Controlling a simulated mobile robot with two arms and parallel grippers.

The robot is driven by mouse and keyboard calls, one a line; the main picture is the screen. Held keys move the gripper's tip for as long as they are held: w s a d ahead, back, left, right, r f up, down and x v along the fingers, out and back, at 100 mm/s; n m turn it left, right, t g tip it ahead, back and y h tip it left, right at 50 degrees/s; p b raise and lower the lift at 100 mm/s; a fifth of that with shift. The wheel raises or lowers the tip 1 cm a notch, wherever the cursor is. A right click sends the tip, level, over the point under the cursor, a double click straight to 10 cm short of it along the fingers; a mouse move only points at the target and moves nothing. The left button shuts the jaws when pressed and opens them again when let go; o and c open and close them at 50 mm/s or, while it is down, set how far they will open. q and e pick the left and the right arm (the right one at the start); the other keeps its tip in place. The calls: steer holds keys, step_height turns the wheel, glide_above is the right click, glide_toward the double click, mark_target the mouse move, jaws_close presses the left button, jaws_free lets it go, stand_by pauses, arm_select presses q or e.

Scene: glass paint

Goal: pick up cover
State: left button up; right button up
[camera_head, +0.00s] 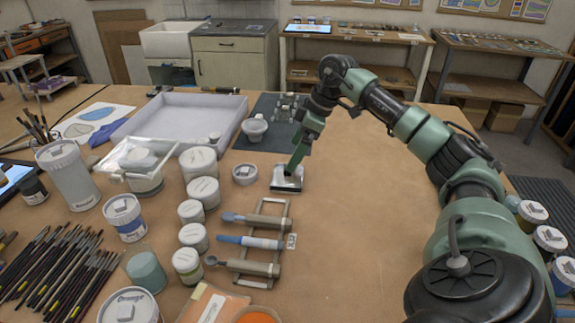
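Which thing is the cover is not certain. A small pale square piece with a shiny, dark-edged top (287,184) lies on the table right of the jars. My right gripper (292,172) points down at it, with the fingertips at or very near its top. The fingers are seen edge-on, so I cannot tell whether they are open or shut on it. A clear, flat, frame-like piece (112,172) lies over a white jar at the left; it could also be a cover. My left gripper is not in view.
A large white tray (228,121) stands at the back. A mortar (254,126) stands on a dark mat. Lidded jars (203,190), a tool rack (262,218) and many brushes (60,265) crowd the left and front.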

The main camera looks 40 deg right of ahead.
mark_target(288, 175)
steer(key=shift+w+a+f, duration=0.1)
steer(key=shift+a+f, duration=0.3)
steer(key=shift+f, duration=0.4)
steer(key=p+x, duration=0.1)
steer(key=x, duration=0.1)
steer(key=p+x, duration=0.1)
steer(key=x, duration=0.1)
steer(key=shift+f, duration=0.8)
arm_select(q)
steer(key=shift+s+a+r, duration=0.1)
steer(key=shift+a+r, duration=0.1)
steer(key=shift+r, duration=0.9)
arm_select(e)
steer(key=shift+r, duration=0.1)
steer(key=c, duration=1)
steer(key=shift+c, duration=0.5)
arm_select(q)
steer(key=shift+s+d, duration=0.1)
arm_select(e)
steer(key=shift+r, duration=0.15)
